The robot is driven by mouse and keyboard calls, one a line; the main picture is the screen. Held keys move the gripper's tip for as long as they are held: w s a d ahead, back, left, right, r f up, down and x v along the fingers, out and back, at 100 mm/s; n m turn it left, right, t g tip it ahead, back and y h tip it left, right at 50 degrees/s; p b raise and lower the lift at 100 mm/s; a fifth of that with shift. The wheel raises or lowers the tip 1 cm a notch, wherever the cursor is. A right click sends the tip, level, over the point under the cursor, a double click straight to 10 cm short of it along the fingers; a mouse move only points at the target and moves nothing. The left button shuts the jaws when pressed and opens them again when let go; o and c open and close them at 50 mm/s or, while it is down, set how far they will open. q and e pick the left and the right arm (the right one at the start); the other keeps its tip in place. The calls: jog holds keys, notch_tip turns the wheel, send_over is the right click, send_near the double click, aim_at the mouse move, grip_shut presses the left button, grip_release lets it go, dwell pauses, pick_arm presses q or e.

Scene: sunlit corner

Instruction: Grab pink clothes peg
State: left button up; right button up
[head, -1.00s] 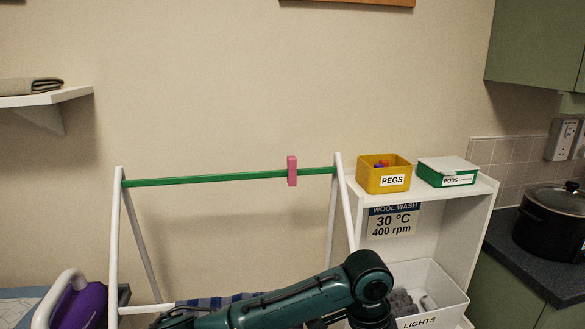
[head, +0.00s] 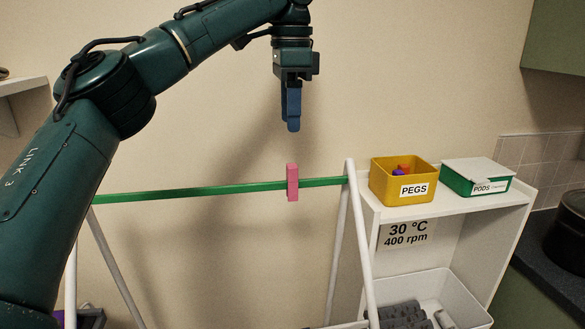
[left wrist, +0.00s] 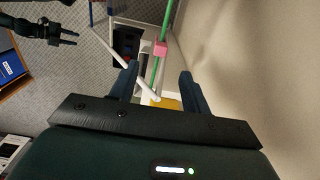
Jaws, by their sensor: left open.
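The pink clothes peg (head: 292,183) is clipped upright on the green rail (head: 200,190) of a white drying rack, near the rail's right end. My left gripper (head: 292,128) hangs pointing down above the peg, apart from it. In the left wrist view its two fingers (left wrist: 159,85) are spread and empty, and the peg (left wrist: 160,48) shows on the rail beyond them, between the finger lines. My right gripper (left wrist: 68,37) shows small at the top left of the left wrist view, its fingers apart and nothing seen between them.
A yellow PEGS box (head: 389,193) and a green-and-white PODS box (head: 470,187) stand on the white shelf unit (head: 450,213) right of the rack. A white bin (head: 462,290) sits below. The wall is close behind the rail.

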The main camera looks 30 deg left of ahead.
aim_at(292, 165)
pick_arm(q)
notch_tip(292, 165, down, 7)
jog(key=shift+s+f+b, duration=0.1)
jog(key=shift+b, duration=0.3)
jog(key=shift+w+d+f+p, duration=0.1)
jog(key=shift+w+f+p, duration=0.1)
jog(key=shift+f, duration=1.25)
jog(key=shift+w+f+p, duration=0.1)
jog(key=shift+f+p, duration=0.1)
jog(key=shift+f, duration=1.2)
jog(key=shift+c, duration=0.6)
grip_shut()
